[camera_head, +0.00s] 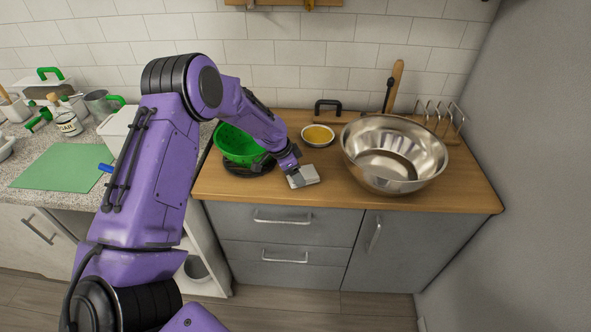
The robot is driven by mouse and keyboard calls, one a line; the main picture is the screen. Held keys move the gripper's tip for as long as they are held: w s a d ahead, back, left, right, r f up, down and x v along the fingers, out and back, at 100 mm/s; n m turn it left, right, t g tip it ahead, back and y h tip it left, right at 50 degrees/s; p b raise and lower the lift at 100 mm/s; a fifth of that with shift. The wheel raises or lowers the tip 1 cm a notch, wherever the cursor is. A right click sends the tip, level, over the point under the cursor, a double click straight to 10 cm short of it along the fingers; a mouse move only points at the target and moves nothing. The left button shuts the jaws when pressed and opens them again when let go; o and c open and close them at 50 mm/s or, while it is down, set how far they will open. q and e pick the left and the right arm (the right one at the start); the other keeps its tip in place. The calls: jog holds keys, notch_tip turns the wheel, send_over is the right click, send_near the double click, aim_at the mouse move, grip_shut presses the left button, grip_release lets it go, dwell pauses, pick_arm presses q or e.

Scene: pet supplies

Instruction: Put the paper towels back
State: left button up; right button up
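I cannot make out any paper towels in this view. My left arm comes in from the lower left and reaches over the wooden counter (330,200). My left gripper (303,177) is low over the front part of the counter, between the green bowl and the big steel bowl. A small pale grey shape shows at its tip; I cannot tell whether it is the fingers or something held. My arm hides part of the left worktop and the gap between the counters. My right gripper is not in view.
A green bowl (238,144), a small bowl with yellow contents (318,135), a large steel bowl (393,153) and a wire rack (437,113) stand on the wooden counter. The left worktop holds a green board (60,167), a jar (68,122) and a metal mug (99,104).

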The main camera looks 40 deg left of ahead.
pick_arm(q)
jog(key=shift+a, duration=0.1)
jog(key=shift+f, duration=0.1)
jog(key=shift+f, duration=0.1)
jog(key=o, duration=0.7)
jog(key=shift+c, duration=0.2)
jog(key=shift+r, duration=0.45)
jog(key=b+v, duration=0.2)
jog(key=v, duration=0.9)
jog(key=shift+s+r, duration=0.2)
jog(key=shift+r, duration=0.05)
jog(key=shift+a, duration=0.1)
